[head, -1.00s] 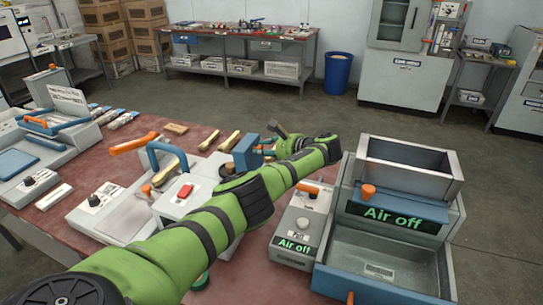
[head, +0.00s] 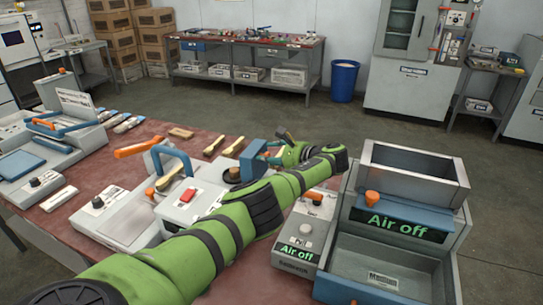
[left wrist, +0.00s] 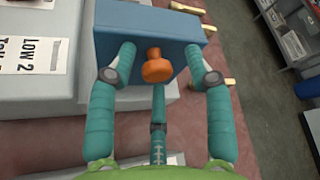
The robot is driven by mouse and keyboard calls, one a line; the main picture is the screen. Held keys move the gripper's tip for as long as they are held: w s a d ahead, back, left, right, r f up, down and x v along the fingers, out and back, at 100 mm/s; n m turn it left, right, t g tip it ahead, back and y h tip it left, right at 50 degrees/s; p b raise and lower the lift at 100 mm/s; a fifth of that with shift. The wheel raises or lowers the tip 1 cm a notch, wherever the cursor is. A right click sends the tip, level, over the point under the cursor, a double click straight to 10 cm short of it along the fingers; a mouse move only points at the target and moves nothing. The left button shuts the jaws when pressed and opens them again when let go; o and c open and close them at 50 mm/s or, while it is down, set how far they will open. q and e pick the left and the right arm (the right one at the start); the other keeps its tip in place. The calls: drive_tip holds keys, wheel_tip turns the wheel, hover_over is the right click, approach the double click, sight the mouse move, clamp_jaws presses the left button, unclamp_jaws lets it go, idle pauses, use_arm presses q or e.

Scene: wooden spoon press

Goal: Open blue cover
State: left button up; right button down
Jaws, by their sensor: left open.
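The blue cover (head: 252,162) stands upright on the grey press on the red table. In the left wrist view the blue cover (left wrist: 120,32) has an orange knob (left wrist: 157,68) on its near face. My left gripper (left wrist: 159,62) is open, with two teal fingers on either side of the knob and a third below it. Whether the fingers touch the cover cannot be told. In the head view my left gripper (head: 282,150) is just right of the cover, partly hidden by my green wrist. My right gripper is not in view.
A grey bin machine (head: 410,225) with "Air off" displays is right of my arm. A blue handle (head: 170,160), a red button (head: 187,195) and an orange lever (head: 137,147) are to the left. Wooden spoons (head: 233,146) lie behind the press.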

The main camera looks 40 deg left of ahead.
use_arm(q)
wheel_tip(320, 180, up, 10)
idle(0.5)
